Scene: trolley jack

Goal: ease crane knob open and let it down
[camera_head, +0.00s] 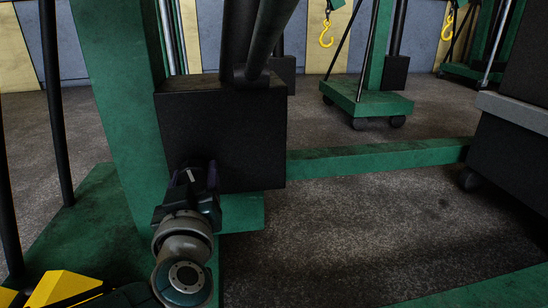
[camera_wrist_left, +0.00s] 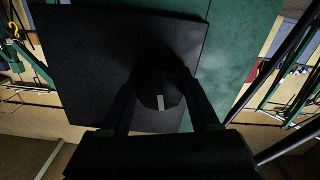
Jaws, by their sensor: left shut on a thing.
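The crane has a green post (camera_head: 115,90) and a large black block (camera_head: 220,130) at its foot. My left gripper (camera_head: 196,178) reaches up to the block's lower front face in the head view and hides the knob there. In the left wrist view, the round dark knob (camera_wrist_left: 160,97) with a pale mark sits against the black block (camera_wrist_left: 100,60). The two fingers of my left gripper (camera_wrist_left: 161,90) are on either side of the knob, shut on it. My right gripper shows in neither view.
Green base beams (camera_head: 370,158) run along the floor to the right. Another green crane (camera_head: 368,100) on casters and yellow hooks (camera_head: 326,34) are behind. A dark wheeled unit (camera_head: 510,130) stands at right. Bare floor (camera_head: 340,225) lies right of my left arm.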

